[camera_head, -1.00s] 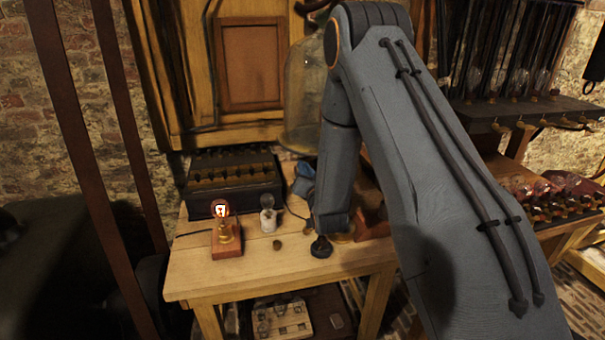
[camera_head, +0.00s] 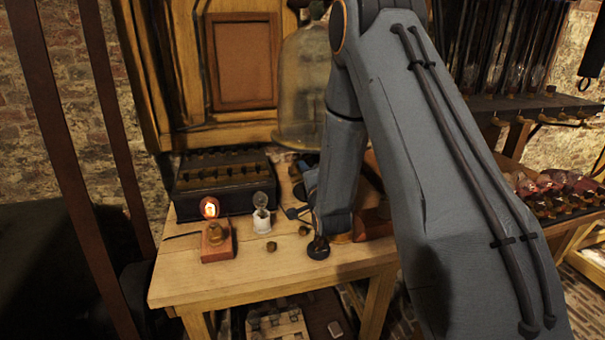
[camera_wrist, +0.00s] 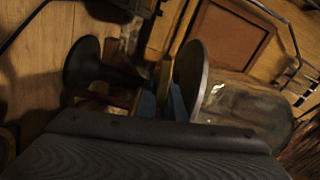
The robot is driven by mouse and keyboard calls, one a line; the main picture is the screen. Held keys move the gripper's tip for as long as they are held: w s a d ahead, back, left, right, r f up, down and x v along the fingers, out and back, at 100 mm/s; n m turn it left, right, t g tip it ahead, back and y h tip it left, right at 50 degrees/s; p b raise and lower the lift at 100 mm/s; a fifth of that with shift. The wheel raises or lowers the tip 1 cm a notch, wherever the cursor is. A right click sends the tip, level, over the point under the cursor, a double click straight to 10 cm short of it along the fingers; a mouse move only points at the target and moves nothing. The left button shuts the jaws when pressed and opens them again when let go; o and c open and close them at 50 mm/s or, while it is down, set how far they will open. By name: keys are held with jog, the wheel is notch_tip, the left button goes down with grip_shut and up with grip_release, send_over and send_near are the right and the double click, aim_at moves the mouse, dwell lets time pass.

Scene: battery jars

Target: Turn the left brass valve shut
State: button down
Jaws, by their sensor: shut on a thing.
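My gripper (camera_wrist: 138,72) shows two dark round fingertip pads in the wrist view, with blue and brown shapes behind and between them. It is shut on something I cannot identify. In the head view one black pad (camera_head: 318,247) sits low over the front right of the wooden table, and my arm hides the rest. A brass-coloured part (camera_head: 342,238) shows just right of that pad, partly hidden. Small brass taps (camera_head: 550,117) line the edge of the jar rack at the right. I cannot tell which is the left valve.
A red-brown block (camera_head: 373,225) stands right of my wrist. The front left is mostly bare.

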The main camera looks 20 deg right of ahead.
jog(key=shift+f+m+b, duration=0.25)
jog(key=shift+m+b, duration=0.2)
jog(key=shift+m, duration=0.65)
jog(key=c, duration=1.9)
grip_release()
jog(key=shift+o, duration=0.2)
jog(key=shift+s, duration=0.1)
jog(key=s+b, duration=0.2)
jog(key=s, duration=0.5)
jog(key=shift+s, duration=0.35)
